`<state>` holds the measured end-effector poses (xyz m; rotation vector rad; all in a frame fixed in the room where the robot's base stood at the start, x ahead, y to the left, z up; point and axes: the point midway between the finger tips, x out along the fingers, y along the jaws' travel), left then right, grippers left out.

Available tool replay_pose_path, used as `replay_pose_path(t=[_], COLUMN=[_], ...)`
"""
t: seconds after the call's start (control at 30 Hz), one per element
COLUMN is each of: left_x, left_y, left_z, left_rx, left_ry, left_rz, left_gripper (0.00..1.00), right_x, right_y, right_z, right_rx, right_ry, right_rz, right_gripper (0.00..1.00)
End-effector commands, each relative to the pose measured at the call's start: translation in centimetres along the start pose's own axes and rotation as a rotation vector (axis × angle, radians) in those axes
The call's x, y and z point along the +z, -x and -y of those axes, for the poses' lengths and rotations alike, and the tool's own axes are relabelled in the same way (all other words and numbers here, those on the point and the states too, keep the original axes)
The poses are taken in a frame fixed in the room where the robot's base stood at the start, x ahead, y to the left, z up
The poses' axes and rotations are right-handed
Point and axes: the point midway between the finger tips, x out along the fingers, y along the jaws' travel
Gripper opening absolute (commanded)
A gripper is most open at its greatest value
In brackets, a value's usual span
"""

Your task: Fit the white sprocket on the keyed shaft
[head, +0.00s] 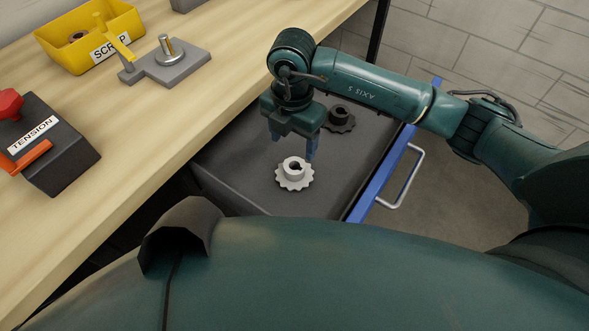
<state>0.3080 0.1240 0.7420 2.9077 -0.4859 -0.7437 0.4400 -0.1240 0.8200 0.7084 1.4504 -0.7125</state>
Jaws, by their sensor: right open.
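The white sprocket (294,175) lies flat in an open drawer, its hub facing up with a dark keyed bore. My right gripper (293,149) points down just above and behind the white sprocket, with its two fingers apart and nothing between them. I cannot tell whether a finger touches the hub. The keyed shaft (167,47) stands upright and bare on a grey base plate (183,67) on the wooden bench. My left gripper is not in view.
A black sprocket (339,118) lies in the drawer (236,186), behind my right gripper. The blue drawer front (388,170) has a metal handle (408,178). A yellow scrap bin (72,58) and a tension box (57,148) with a red knob stand on the wooden bench (130,120).

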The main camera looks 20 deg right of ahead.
Motion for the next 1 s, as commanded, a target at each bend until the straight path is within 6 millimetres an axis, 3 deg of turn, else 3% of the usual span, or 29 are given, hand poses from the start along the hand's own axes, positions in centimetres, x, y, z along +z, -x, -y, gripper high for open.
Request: replay_pose_path(t=[0.27,0.6,0.83,1.0], left_x=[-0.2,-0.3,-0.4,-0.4], left_y=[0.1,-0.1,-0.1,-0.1], left_z=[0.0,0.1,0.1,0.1], left_rx=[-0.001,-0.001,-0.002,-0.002], left_ry=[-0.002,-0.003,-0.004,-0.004], left_rz=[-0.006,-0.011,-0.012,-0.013], left_gripper=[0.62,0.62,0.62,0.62], right_x=[-0.2,-0.5,-0.5,-0.5], right_y=[-2.3,-6.5,-6.6,-6.6], right_z=[0.3,0.8,0.7,0.7], right_rx=[-0.001,0.0,0.002,0.002], right_ry=[0.002,0.002,0.002,0.002], right_rz=[-0.002,-0.002,-0.002,-0.002], right_gripper=[0.66,0.66,0.66,0.53])
